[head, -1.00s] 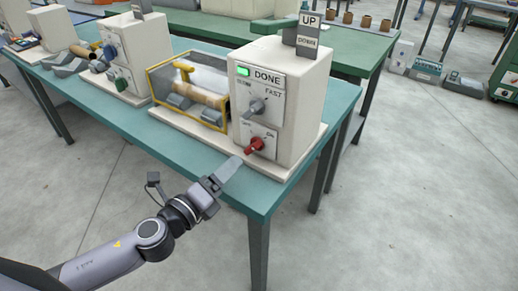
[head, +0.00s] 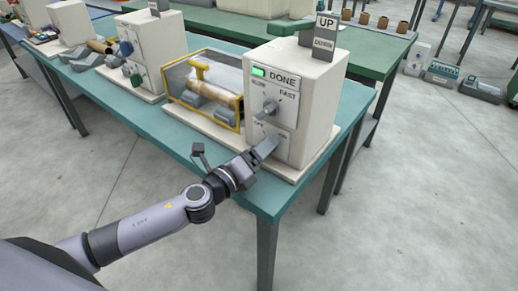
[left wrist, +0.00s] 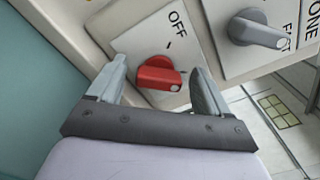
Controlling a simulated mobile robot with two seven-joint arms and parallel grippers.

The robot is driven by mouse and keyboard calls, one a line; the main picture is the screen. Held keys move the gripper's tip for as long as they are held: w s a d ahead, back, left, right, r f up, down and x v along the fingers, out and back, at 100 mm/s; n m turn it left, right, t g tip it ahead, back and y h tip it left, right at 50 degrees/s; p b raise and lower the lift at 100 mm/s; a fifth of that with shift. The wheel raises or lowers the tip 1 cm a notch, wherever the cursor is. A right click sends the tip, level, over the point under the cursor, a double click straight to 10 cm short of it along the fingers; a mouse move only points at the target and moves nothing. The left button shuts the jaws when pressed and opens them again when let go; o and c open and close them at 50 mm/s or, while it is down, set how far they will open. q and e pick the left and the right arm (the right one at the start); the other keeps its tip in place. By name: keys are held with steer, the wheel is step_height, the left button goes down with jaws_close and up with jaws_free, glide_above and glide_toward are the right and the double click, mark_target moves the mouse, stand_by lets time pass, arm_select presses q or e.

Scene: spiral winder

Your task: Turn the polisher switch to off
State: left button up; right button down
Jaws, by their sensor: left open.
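The polisher (head: 296,123) is a cream box with a green-lit screen reading DONE. Its red switch (left wrist: 160,76) shows in the left wrist view on a white plate marked OFF (left wrist: 177,23). The switch's white dot is at its right end, away from the OFF word. My left gripper (left wrist: 161,70) is open, with one finger on each side of the red switch; I cannot tell if either touches it. In the head view my left gripper (head: 265,148) is at the polisher's front and hides the red switch. My right gripper is not in view.
A grey FAST knob (head: 270,108) sits just above the switch; it also shows in the left wrist view (left wrist: 256,30). A yellow-framed clear guard (head: 202,90) stands left of the polisher. Another machine (head: 150,50) stands farther left on the teal table (head: 185,138).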

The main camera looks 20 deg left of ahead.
arm_select(q)
steer(key=c, duration=1)
steer(key=shift+c, duration=0.2)
steer(key=shift+n, duration=0.4)
steer(key=n, duration=0.3)
steer(key=shift+f, duration=0.1)
steer(key=n, duration=0.3)
steer(key=shift+a+n, duration=0.1)
steer(key=shift+n, duration=0.2)
steer(key=n+p, duration=0.1)
steer(key=n, duration=0.3)
steer(key=shift+f, duration=0.1)
steer(key=shift+f+n+p, duration=0.1)
steer(key=shift+n+p, duration=0.65)
steer(key=shift+n, duration=1.45)
